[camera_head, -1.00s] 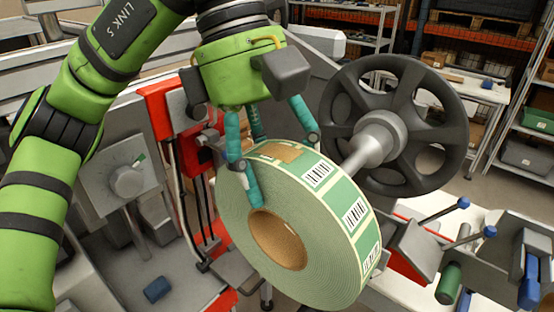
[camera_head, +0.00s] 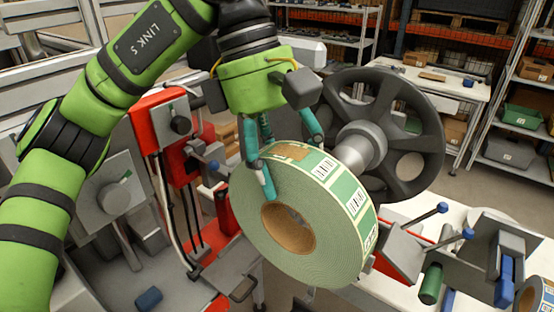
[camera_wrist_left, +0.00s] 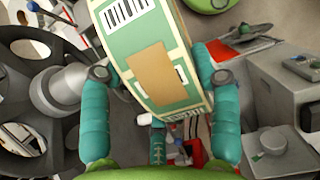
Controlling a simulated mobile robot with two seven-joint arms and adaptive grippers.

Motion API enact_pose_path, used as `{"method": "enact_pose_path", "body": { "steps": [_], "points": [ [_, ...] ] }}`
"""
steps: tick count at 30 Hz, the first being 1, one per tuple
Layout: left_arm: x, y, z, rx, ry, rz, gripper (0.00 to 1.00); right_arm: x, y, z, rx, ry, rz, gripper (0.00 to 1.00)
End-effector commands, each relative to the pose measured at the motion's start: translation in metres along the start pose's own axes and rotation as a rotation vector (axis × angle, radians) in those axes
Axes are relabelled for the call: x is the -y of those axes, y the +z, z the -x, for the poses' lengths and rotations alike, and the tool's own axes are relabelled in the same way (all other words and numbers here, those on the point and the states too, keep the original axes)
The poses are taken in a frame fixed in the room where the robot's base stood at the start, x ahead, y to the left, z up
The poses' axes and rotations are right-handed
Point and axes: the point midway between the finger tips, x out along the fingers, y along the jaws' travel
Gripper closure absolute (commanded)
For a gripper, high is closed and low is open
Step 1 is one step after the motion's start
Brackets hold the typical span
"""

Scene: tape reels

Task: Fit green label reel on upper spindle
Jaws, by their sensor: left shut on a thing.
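The green label reel (camera_head: 322,255) is a thick roll with barcoded green labels on its rim and a brown cardboard core. My left gripper (camera_head: 283,165) is shut on it from above, with teal fingers on both faces. In the left wrist view the reel's rim (camera_wrist_left: 122,55) shows between the fingers (camera_wrist_left: 155,90), with a brown patch on it. The upper spindle (camera_head: 365,148) is a grey shaft in front of a dark spoked wheel (camera_head: 425,130). The reel's far face is turned toward the spindle and overlaps it in view; whether the shaft enters the core is hidden. My right gripper is not in view.
A red and grey machine part (camera_head: 165,120) stands left of the reel. Levers with blue knobs (camera_head: 442,208) and a green-handled part (camera_head: 431,284) are at the lower right. Shelves (camera_head: 522,120) stand farther back.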

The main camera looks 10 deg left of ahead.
Motion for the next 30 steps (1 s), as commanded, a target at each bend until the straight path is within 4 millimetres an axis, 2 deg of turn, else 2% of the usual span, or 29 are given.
{"method": "enact_pose_path", "body": {
  "steps": [30],
  "points": [
    [-0.061,0.003,0.004,0.006,0.003,-0.001,0.97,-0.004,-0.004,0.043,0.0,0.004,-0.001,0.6]
  ]
}}
